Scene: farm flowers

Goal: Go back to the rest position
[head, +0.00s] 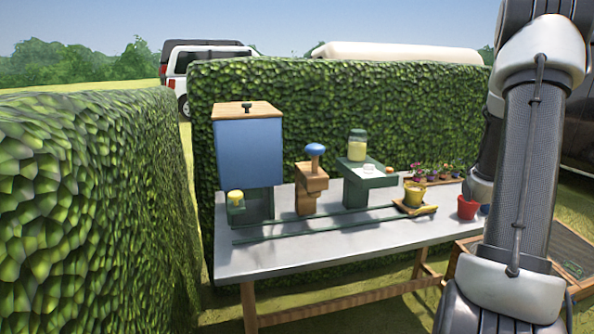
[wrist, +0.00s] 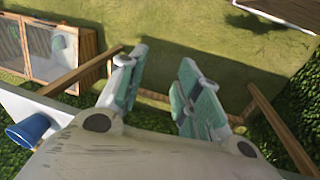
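My arm (head: 525,160) stands upright along the right side of the head view, and its gripper is out of that view. In the wrist view my gripper (wrist: 160,78) has its two teal-padded fingers apart with nothing between them. Below the fingers I see grass. A blue pot (wrist: 32,128) lies or leans at the lower left of the wrist view, apart from the fingers. In the head view a yellow pot (head: 414,195) stands on a small wooden tray, and a red pot (head: 467,208) stands to its right, close to my arm in the picture.
The grey table (head: 300,256) holds a blue box (head: 248,153) with a wooden lid, a wooden stand (head: 310,190) with a blue knob, a green stand (head: 360,188) with a jar, and seedlings (head: 435,172). Hedges (head: 80,200) border the left and back. A glazed wooden frame (wrist: 60,45) lies on the grass.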

